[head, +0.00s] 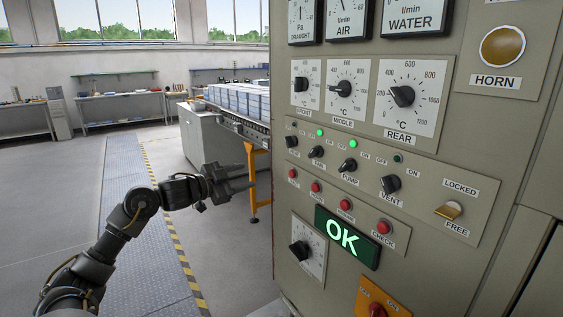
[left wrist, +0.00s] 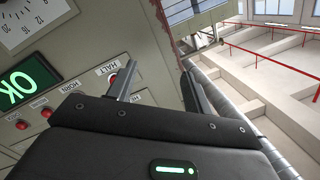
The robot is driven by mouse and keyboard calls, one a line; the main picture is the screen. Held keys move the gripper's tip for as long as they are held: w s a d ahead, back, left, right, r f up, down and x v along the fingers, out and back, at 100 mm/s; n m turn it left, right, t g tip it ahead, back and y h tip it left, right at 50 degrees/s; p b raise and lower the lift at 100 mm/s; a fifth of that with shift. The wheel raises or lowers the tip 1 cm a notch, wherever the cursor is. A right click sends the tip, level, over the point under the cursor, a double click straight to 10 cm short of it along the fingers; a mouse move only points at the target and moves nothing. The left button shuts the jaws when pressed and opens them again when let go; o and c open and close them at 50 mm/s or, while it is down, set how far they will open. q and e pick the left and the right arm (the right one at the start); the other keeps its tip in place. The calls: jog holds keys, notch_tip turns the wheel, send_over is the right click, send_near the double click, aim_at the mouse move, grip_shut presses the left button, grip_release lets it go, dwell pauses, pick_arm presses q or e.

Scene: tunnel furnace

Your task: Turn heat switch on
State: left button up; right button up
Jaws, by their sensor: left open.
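The grey control panel (head: 440,170) stands at the right in the head view. Its row of rotary switches shows a small dark knob (head: 291,141) at the left end, whose label is too small to read surely; the lamp above it looks dark. The fan switch (head: 317,152) and pump switch (head: 348,165) have lit green lamps above them. The vent switch (head: 391,184) has a dark lamp. My left gripper (head: 252,178) is open and empty, left of the panel's edge and apart from the switches. In the left wrist view its fingers (left wrist: 157,70) are spread near the HALT button.
Red buttons (head: 345,205) and a green OK display (head: 345,238) sit below the switches. Temperature dials (head: 344,88) are above them. A conveyor (head: 240,125) with stacked blocks stands behind my gripper. The floor to the left is clear.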

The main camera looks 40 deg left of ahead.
pick_arm(q)
jog(key=s+d+r+m+h+b, duration=0.1)
jog(key=s+d+r+m+h, duration=0.35)
jog(key=d+r, duration=0.6)
jog(key=y+p, duration=0.2)
send_near(286, 142)
jog(key=shift+w, duration=1)
jog(key=shift+m, duration=0.35)
jog(key=p+x, duration=0.1)
jog(key=x, duration=0.1)
jog(key=p+x, duration=0.2)
jog(key=x, duration=0.1)
jog(key=shift+s+d+r, duration=0.15)
jog(key=shift+d+r, duration=0.05)
jog(key=shift+d, duration=0.1)
jog(key=shift+w+d+f+p, duration=0.1)
jog(key=shift+w+d+p, duration=0.1)
jog(key=shift+w+p, duration=0.35)
jog(key=shift+w+d, duration=0.1)
jog(key=shift+w, duration=0.15)
jog(key=shift+f, duration=0.1)
pick_arm(e)
jog(key=r, duration=0.1)
jog(key=a+r, duration=0.1)
jog(key=r, duration=0.1)
jog(key=shift+s+a+r, duration=0.3)
jog(key=shift+a+r, duration=0.1)
pick_arm(q)
jog(key=shift+c, duration=0.3)
jog(key=c, duration=0.9)
